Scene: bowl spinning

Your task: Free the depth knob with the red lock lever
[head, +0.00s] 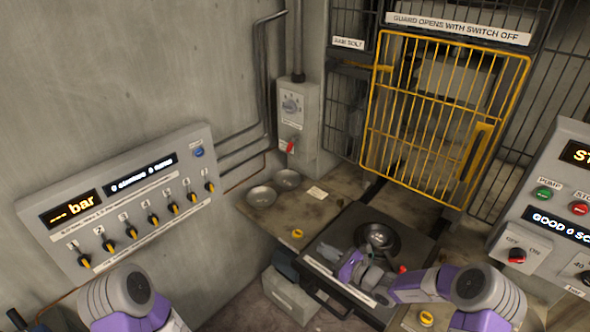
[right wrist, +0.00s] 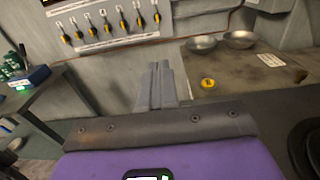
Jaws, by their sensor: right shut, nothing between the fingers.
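A small red lever (head: 290,147) sits at the bottom of this box. Its exact lock position is too small to tell. My right gripper (head: 329,252) is over the front left of the dark tray, below and to the right of the lever and well apart from it. In the right wrist view its fingers (right wrist: 155,86) are together and empty. My left arm shows at the lower left, but its gripper is out of view.
Two bowls (head: 261,196) (head: 287,179) and a yellow button (head: 297,233) are on the bench. A yellow guard gate (head: 440,120) stands behind. A panel of yellow-tipped knobs (head: 130,205) is on the left wall.

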